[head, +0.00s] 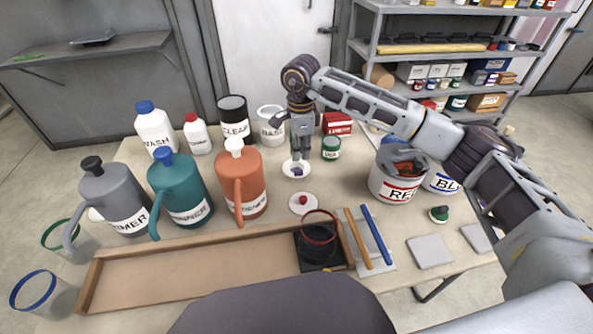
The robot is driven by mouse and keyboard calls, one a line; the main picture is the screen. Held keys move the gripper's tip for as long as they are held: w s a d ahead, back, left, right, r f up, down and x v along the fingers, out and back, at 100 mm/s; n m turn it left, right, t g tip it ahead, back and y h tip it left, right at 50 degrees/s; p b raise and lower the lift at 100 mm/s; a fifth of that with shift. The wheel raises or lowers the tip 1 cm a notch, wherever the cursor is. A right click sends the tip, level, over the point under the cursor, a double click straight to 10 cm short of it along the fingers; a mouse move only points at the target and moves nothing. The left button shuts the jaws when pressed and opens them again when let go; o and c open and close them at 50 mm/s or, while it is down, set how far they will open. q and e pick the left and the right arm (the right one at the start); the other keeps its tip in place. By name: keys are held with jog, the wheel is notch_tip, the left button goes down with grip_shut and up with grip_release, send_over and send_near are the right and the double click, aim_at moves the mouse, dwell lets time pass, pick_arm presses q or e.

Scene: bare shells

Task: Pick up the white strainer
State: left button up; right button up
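A white ring (271,110) sits at the top of the white tub marked BASE, left of my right gripper. It may be the white strainer, but I cannot tell it surely from the tub's rim. My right gripper (302,153) points down beside the tub, above a small white disc (289,172) with a dark bluish piece on it. Its fingers look close together, but their gap is unclear. Nothing is clearly held. Other ring-shaped strainers show: a red one (320,240) on a black square, a blue one (21,304) and a green one (46,236). My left gripper is out of view.
Grey (116,199), teal (180,190) and orange (245,180) jugs stand at left. A green tin (331,148) and a red box (337,124) are right of the gripper. Paint buckets (390,188) stand under my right arm. A wooden tray (180,285) lies in front.

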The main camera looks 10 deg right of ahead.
aim_at(299, 171)
notch_tip(299, 171, down, 2)
jog(key=shift+f, duration=0.25)
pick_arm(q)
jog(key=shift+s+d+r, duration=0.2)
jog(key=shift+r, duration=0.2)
pick_arm(e)
jog(key=shift+f, duration=0.1)
jog(key=shift+f, duration=0.45)
notch_tip(299, 171, down, 3)
jog(key=shift+a+r+b, duration=0.1)
jog(key=shift+a+b, duration=0.05)
jog(key=shift+b, duration=0.15)
jog(key=shift+f, duration=0.7)
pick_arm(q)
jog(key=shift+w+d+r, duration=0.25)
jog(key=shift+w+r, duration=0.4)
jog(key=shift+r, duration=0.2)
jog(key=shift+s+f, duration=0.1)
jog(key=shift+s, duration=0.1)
